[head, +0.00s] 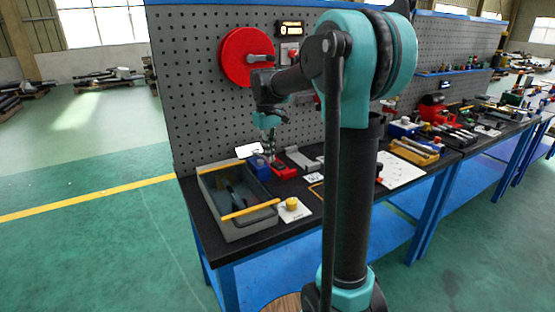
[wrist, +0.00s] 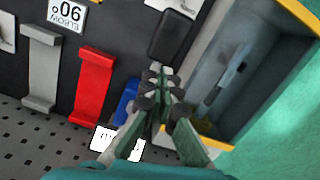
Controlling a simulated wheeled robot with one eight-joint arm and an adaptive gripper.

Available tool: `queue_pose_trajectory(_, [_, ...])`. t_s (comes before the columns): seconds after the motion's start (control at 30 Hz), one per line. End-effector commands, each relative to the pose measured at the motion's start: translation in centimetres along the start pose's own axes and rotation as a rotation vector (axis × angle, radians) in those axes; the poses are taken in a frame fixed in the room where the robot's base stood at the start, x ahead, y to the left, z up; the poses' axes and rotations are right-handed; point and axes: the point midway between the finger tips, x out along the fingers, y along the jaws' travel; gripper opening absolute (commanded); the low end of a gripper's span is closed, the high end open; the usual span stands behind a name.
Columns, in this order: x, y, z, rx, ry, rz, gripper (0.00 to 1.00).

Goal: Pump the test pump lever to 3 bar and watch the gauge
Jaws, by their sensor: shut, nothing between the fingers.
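I cannot tell for sure whether this box is the test pump. No lever or gauge reading can be made out. A blue part (wrist: 125,100) is beside the fingers, partly hidden.
A red bracket (wrist: 92,88) and a grey bracket (wrist: 40,72) stand near the blue part. A black block (wrist: 171,36) lies beyond the fingertips. The pegboard (head: 190,110) with a red disc (head: 236,60) rises behind. A yellow knob (head: 292,203) sits in front.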

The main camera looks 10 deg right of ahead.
Motion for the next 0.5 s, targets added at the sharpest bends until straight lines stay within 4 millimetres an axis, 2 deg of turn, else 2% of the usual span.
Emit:
queue_pose_trajectory(0.27, [-0.6, 0.0, 0.1, 0.000, 0.000, 0.000, 0.00])
queue_pose_trajectory(0.37, [-1.8, 0.0, 0.1, 0.000, 0.000, 0.000, 0.00])
queue_pose_trajectory(0.5, [-4.6, 0.0, 0.1, 0.000, 0.000, 0.000, 0.00])
